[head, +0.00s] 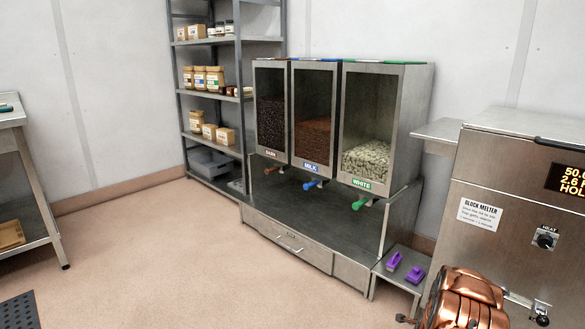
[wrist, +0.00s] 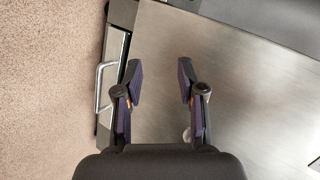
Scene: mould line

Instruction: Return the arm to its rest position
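My gripper (wrist: 160,75) shows in the wrist view with its two dark, purple-padded fingers spread apart. Nothing is between them. Below the fingers is a bare brushed steel surface (wrist: 250,100); I cannot tell how far below. In the head view a copper-coloured part of my arm (head: 465,302) is at the lower right, in front of the block melter. My gripper cannot be made out for sure in the head view.
The block melter (head: 480,213) stands at the right. Two purple pieces (head: 394,261) show at a low steel stand (head: 393,280) beside the dispenser cabinet (head: 290,245). A shelf rack (head: 215,150) stands behind, a table (head: 28,170) at the left. The middle floor is clear.

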